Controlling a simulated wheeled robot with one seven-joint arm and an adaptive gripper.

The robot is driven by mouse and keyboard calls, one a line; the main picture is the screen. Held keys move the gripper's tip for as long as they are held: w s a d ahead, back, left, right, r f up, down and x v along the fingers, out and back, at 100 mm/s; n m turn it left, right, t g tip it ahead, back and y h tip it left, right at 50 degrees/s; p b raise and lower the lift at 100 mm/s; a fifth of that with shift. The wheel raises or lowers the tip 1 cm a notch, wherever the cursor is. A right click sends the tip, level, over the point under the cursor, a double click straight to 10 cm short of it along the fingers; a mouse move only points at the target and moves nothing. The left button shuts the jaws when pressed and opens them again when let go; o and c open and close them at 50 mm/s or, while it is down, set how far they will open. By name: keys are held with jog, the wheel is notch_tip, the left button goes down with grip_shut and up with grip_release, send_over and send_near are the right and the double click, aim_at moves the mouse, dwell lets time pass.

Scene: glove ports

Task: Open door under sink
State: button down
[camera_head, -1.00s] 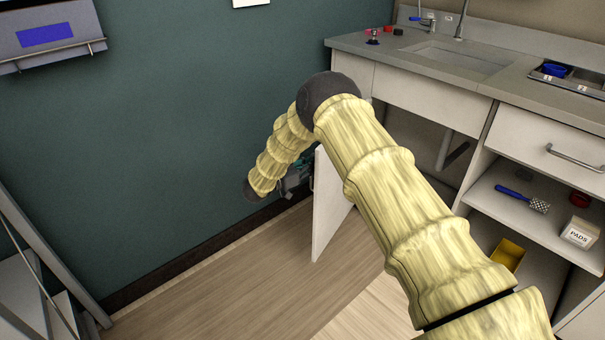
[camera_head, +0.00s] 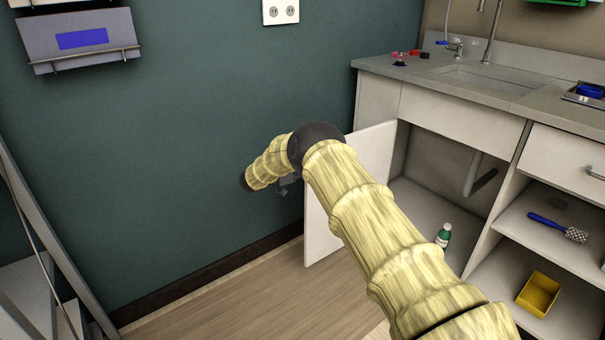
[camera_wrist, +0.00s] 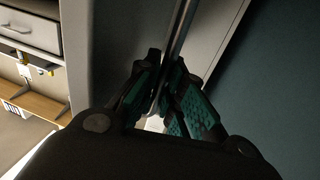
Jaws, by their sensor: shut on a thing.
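The white door under the sink (camera_head: 368,165) stands swung out from the cabinet, its free edge toward the teal wall. The opening behind it shows a drain pipe and the cabinet floor. My gripper (camera_wrist: 162,100) is at the outer side of the door, its teal-padded fingers shut around a thin upright metal bar (camera_wrist: 181,35) that looks like the door handle. The exact contact is dark in the wrist view. In the head view my arm hides part of the door, and only a little of my gripper (camera_head: 289,184) shows.
The sink counter (camera_head: 450,78) is above the opening. A green bottle (camera_head: 444,235) stands on the cabinet floor. Open shelves at right hold a yellow bin (camera_head: 538,294) and a blue-handled brush (camera_head: 555,227). The teal wall (camera_head: 200,130) is close on the left. Some floor (camera_head: 270,290) is clear.

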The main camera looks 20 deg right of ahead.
jog(key=shift+w+d+g, duration=0.1)
jog(key=shift+w+g, duration=0.2)
jog(key=shift+w, duration=0.2)
jog(key=c, duration=1.8)
grip_release()
jog(key=a, duration=1.2)
jog(key=shift+a, duration=0.1)
